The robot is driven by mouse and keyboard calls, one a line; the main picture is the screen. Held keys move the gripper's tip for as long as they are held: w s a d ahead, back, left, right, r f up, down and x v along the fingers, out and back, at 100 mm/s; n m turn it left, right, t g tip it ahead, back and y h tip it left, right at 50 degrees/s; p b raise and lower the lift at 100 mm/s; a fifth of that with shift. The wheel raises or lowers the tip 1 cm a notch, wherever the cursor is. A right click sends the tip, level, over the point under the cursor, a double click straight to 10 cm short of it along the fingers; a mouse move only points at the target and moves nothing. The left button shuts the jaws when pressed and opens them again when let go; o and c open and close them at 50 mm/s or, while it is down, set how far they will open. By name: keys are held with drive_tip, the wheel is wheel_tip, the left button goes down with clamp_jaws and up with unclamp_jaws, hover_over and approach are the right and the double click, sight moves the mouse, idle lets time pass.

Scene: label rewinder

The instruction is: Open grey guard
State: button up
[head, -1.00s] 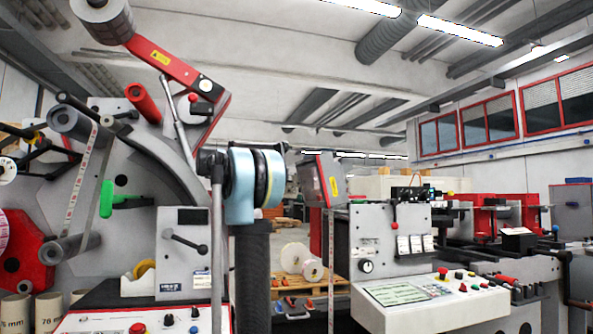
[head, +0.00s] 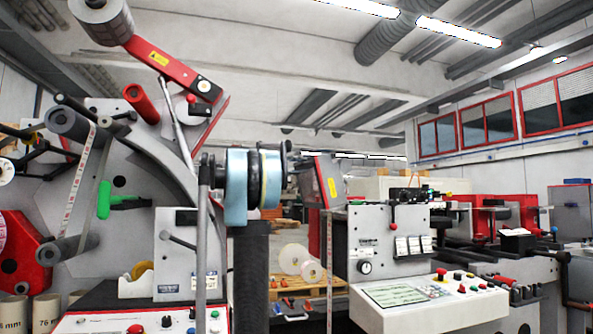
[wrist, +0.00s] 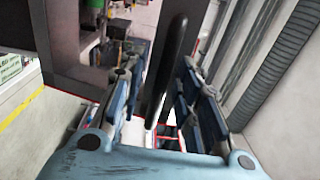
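The grey guard (head: 322,182) is a tilted dark-grey cover with a yellow label and reddish edge, on the right-hand machine in the head view. It looks closed, but I cannot be sure. In the wrist view a dark grey panel, probably the guard (wrist: 122,28), fills the upper middle. A long black handle bar (wrist: 168,65) runs down in front of it. My gripper (wrist: 159,62) is open, with a blue-grey finger on each side of the bar. Gaps show beside the bar, and contact is not clear. In the head view my own arm hides the fingers.
A control panel (head: 428,295) with a screen and buttons juts out below and right of the guard. A grey machine with rollers and a green handle (head: 104,200) stands left. White label rolls (head: 296,260) lie on a pallet behind. Floor shows in the wrist view's left.

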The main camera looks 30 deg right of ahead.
clamp_jaws()
drive_tip(key=shift+d, duration=0.1)
drive_tip(key=d+r+y, duration=0.1)
drive_tip(key=d, duration=0.1)
drive_tip(key=d+r+y, duration=0.1)
drive_tip(key=r, duration=0.1)
drive_tip(key=s+d+r, duration=0.1)
drive_tip(key=d, duration=0.1)
drive_tip(key=shift+d+r+y, duration=0.25)
drive_tip(key=shift+d+y, duration=0.05)
drive_tip(key=shift+y, duration=0.1)
drive_tip(key=shift+d+r, duration=0.3)
drive_tip(key=shift+d, duration=0.1)
unclamp_jaws()
